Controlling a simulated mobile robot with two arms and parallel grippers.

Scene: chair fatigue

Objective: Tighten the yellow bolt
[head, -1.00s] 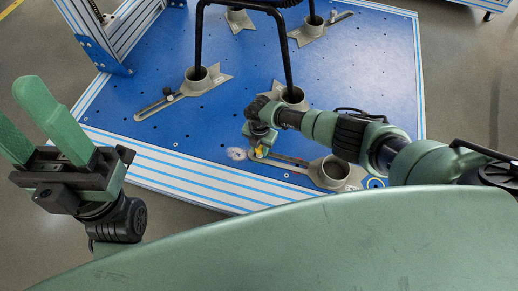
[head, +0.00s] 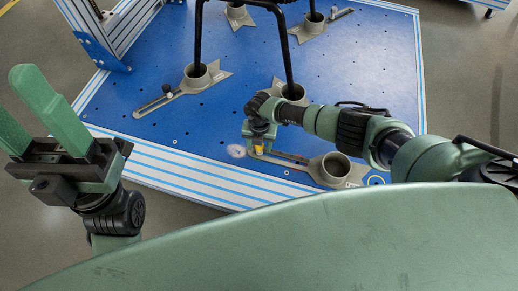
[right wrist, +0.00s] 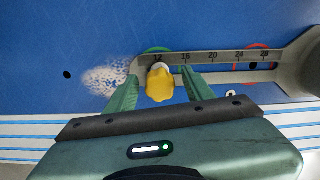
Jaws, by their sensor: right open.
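The yellow bolt (right wrist: 160,84) stands in the slot of a grey slotted bracket (right wrist: 225,57) in the right wrist view, near the slot's left end by the number 12. In the head view the bolt (head: 258,150) shows just under my right gripper (head: 258,140). My right gripper is open, with one green finger on each side of the bolt. In the right wrist view its fingers (right wrist: 160,90) look apart from the bolt, though contact is hard to judge. My left gripper (head: 45,110) is open and empty, raised at the left of the head view.
The bracket has a round grey cup (head: 337,165) at its right end. Black chair legs (head: 280,45) stand in similar cups on the blue plate (head: 215,125). A striped metal rail (head: 190,180) edges the plate. A pale worn patch (right wrist: 105,80) lies left of the bolt.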

